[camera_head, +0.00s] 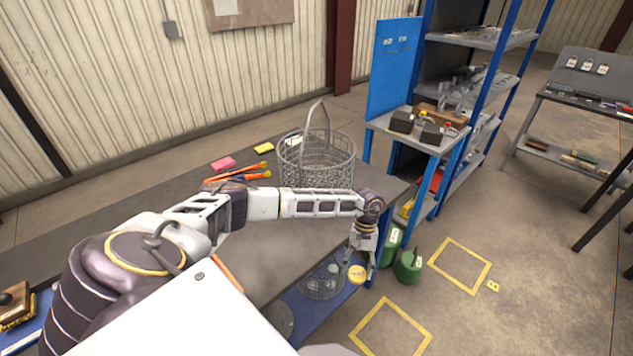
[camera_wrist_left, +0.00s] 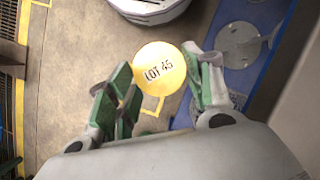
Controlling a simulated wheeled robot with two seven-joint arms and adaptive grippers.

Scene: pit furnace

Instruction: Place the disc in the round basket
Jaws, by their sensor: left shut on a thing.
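The disc (camera_wrist_left: 160,68) is yellow, flat and round, and reads "LOT 45" in the left wrist view. My left gripper (camera_wrist_left: 158,85) is shut on it, with a green-padded finger on each side. In the head view the disc (camera_head: 357,274) hangs below my left gripper (camera_head: 361,254), beyond the table's edge. A round wire basket (camera_head: 318,156) with a tall hoop handle stands on the grey table, behind my left forearm. The forearm hides part of its base. My right gripper is not in view.
On the table (camera_head: 272,252) lie orange-handled tools (camera_head: 240,175) and a pink block (camera_head: 223,164). Another mesh basket (camera_head: 322,283) sits on the blue lower shelf. Green containers (camera_head: 409,266) stand on the floor beside the table. A blue-framed shelf unit (camera_head: 433,130) stands behind.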

